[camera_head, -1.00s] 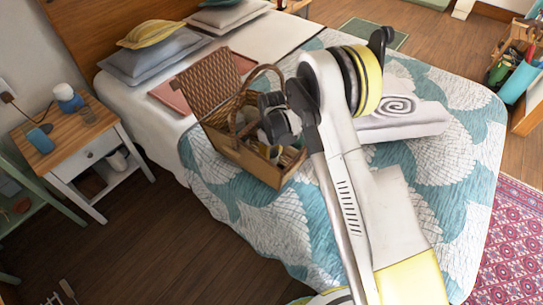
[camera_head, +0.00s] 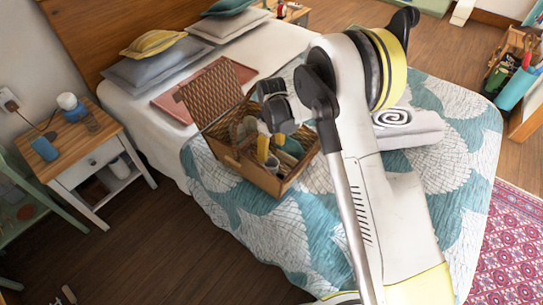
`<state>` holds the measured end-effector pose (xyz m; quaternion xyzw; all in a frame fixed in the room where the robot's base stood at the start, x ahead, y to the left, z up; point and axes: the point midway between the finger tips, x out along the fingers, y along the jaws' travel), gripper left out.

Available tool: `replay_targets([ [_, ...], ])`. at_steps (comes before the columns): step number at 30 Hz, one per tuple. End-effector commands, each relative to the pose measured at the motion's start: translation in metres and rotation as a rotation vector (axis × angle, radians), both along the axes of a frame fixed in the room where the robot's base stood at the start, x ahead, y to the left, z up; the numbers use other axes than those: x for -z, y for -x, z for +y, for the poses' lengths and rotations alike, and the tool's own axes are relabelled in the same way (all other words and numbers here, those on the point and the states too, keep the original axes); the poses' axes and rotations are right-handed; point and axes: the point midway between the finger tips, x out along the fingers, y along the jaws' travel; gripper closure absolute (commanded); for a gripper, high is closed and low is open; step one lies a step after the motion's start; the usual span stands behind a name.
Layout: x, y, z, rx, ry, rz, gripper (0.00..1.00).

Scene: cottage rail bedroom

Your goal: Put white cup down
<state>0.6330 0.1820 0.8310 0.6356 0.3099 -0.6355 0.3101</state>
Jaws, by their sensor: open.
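My gripper (camera_head: 272,112) is over the open wicker picnic basket (camera_head: 243,172) on the bed. It is open, and I see nothing held in it. Its fingertips are small and dark, and hard to make out. Inside the basket several items show, among them a yellow one (camera_head: 263,148). My arm hides part of the bed behind it.
A rolled white towel (camera_head: 410,127) lies on the bed right of my arm. Dark wooden floor (camera_head: 150,240) is clear between bed and nightstand.

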Motion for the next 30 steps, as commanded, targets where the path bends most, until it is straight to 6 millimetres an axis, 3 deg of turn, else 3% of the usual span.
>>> replay_targets([
  [3, -0.018, 0.000, 0.000, 0.000, 0.000, 0.000, 0.31],
  [11, -0.028, 0.000, 0.000, 0.001, -0.001, -0.001, 0.31],
  [14, -0.041, 0.001, -0.005, 0.018, -0.004, -0.012, 0.31],
  [17, -0.075, 0.005, -0.018, 0.069, -0.014, -0.044, 0.31],
  [23, -0.175, 0.038, -0.061, 0.244, -0.054, -0.157, 0.31],
  [27, -0.232, 0.077, -0.092, 0.373, -0.089, -0.240, 0.31],
  [30, -0.262, 0.110, -0.113, 0.464, -0.117, -0.298, 0.31],
])
